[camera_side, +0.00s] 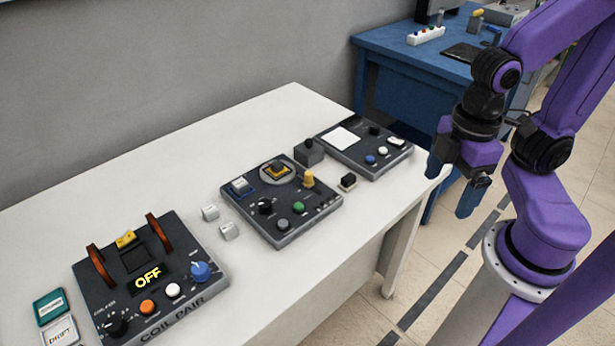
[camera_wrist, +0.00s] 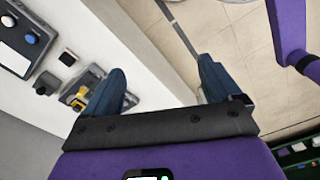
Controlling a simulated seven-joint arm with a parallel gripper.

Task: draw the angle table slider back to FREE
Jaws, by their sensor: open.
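The angle table (camera_side: 283,228) is the dark box in the middle of the white table, with a round turntable carrying a yellow and dark block. A yellow upright knob (camera_side: 308,179) stands at its right side and looks like the slider; its lettering is too small to read, so I cannot tell its setting. My gripper (camera_side: 452,182) is open and empty, beyond the table's right end and well away from the angle table. In the wrist view my gripper (camera_wrist: 160,66) has its blue fingers wide apart. The left finger partly hides the angle table (camera_wrist: 75,98) there.
The coil pair box (camera_side: 180,305) at the front left shows OFF. Small white cubes (camera_side: 229,231) lie between the boxes. A dark block (camera_side: 308,152), a small dark-topped piece (camera_side: 348,182) and another panel box (camera_side: 375,160) are near the angle table. A blue bench (camera_side: 400,60) stands behind.

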